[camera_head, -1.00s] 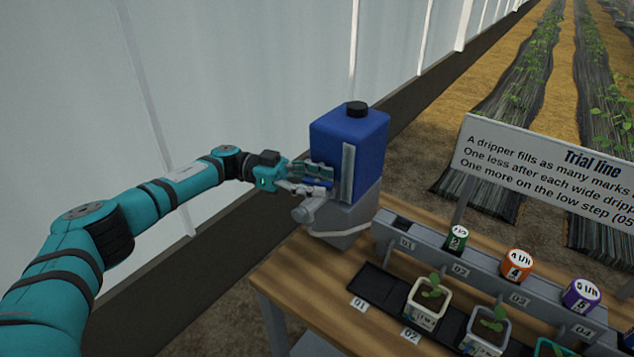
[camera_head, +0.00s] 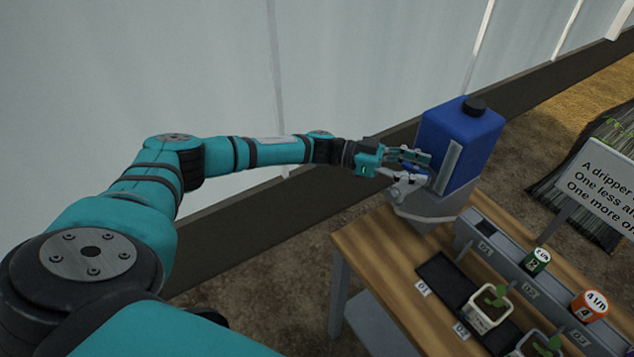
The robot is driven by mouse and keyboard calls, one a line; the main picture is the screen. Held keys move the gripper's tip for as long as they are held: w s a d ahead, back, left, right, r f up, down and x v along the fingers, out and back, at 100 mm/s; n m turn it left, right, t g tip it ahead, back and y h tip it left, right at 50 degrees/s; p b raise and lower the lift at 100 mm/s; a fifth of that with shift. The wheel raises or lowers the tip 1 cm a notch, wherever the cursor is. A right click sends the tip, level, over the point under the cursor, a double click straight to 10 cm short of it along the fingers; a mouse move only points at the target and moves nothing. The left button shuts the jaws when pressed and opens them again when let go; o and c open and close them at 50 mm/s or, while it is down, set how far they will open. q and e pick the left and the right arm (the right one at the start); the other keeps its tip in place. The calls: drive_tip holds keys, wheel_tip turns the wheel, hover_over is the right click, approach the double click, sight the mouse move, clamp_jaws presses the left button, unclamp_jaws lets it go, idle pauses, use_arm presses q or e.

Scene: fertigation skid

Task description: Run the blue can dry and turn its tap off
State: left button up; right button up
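The blue can (camera_head: 455,135) with a black cap stands on a grey stand (camera_head: 428,208) at the table's back left corner. A pale strip runs up its front face. A grey tap body shows low on its near side, with a blue lever (camera_head: 411,168) mostly hidden by the fingers. My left gripper (camera_head: 412,166) is at the tap, its fingers apart, one above and one below the lever. Whether they touch it is hard to see. The liquid level cannot be read. My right gripper is not in view.
A grey rail (camera_head: 510,250) with numbered slots holds a green-marked dripper (camera_head: 537,261) and an orange one (camera_head: 589,305). Potted seedlings (camera_head: 489,307) stand in a black tray in front. A sign (camera_head: 601,185) stands behind. The wooden table's left part (camera_head: 375,245) is bare.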

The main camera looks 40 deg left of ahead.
use_arm(q)
drive_tip(key=n+t+y+p, duration=0.1)
drive_tip(key=n+t+p, duration=0.1)
drive_tip(key=t, duration=0.1)
drive_tip(key=n+t+y+p, duration=0.2)
drive_tip(key=t, duration=0.1)
drive_tip(key=shift+s+r+p, duration=0.15)
drive_tip(key=shift+p, duration=0.2)
drive_tip(key=n+t+y+p, duration=0.2)
drive_tip(key=n+y+p, duration=0.1)
drive_tip(key=p, duration=0.1)
drive_tip(key=n+t+y+p, duration=0.2)
drive_tip(key=y+p, duration=0.2)
drive_tip(key=shift+n+t, duration=0.4)
drive_tip(key=b+v, duration=0.4)
drive_tip(key=v, duration=1.3)
drive_tip(key=s+a+f+g+y+b, duration=0.1)
drive_tip(key=a+f+y, duration=0.1)
drive_tip(key=f, duration=0.8)
drive_tip(key=s+a+f+n+g+y+b, duration=0.1)
drive_tip(key=s+a+f+g+y, duration=0.1)
drive_tip(key=f, duration=0.9)
drive_tip(key=shift+a+f+n+g, duration=0.3)
drive_tip(key=shift+a+f, duration=0.05)
drive_tip(key=shift+a, duration=0.25)
